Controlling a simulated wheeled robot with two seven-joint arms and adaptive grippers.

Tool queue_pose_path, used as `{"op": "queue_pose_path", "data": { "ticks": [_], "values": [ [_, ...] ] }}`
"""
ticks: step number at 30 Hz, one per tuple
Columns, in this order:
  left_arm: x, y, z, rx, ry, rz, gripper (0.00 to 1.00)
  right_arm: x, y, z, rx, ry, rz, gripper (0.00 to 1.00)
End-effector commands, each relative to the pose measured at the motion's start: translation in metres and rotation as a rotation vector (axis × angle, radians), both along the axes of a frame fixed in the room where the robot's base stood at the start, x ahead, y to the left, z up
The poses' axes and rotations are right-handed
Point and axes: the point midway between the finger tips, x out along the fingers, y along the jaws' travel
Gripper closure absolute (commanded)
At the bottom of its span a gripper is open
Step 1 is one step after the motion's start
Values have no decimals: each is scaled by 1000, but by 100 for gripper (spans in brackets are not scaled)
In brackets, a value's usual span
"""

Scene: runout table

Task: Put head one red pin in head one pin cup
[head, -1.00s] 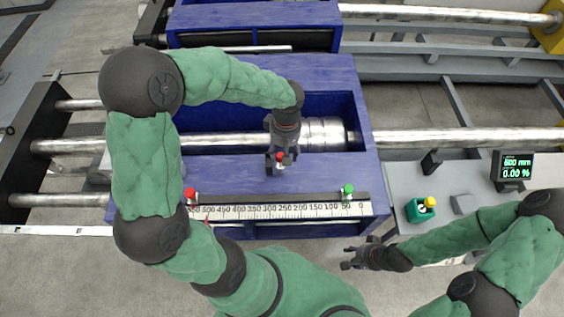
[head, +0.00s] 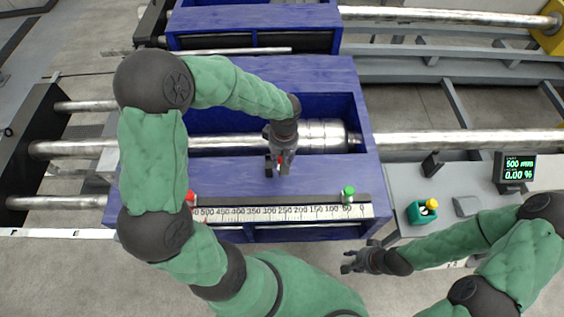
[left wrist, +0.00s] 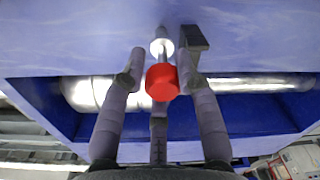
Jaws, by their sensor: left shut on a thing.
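My left gripper (head: 277,168) is shut on a red pin (left wrist: 163,82) above the blue head's top face. In the left wrist view, the red knob sits between the fingertips. A metal shaft runs from the knob toward a pale round metal part (left wrist: 162,46); I cannot tell if this is a collar on the pin or a cup. In the head view, the fingers mostly hide the pin (head: 281,160). Another red knob (head: 190,197) stands at the scale's left end, partly behind my left arm. My right gripper (head: 360,259) is open and empty in front of the grey table.
A scale (head: 290,213) runs along the blue head's front edge, with a green knob (head: 348,192) near its right end. Metal bars cross behind.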

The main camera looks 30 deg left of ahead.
Motion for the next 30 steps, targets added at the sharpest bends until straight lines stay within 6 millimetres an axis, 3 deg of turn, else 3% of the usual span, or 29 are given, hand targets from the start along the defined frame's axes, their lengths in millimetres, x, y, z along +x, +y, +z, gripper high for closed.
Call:
{"op": "queue_pose_path", "data": {
  "ticks": [8, 14, 25, 30],
  "values": [
    [0, 0, 8, 0, 0, -1, 100, 0, 0, 3, 0, 0, 0, 60],
    [1, 0, 34, -1, -3, 1, 100, 0, 0, 11, 0, 0, 0, 60],
    [-51, 3, 95, 0, -4, 1, 100, 0, 0, 27, 0, 0, 0, 60],
    [-86, 5, 108, 0, -1, 1, 100, 0, 0, 31, 0, 0, 0, 60]
  ]
}}
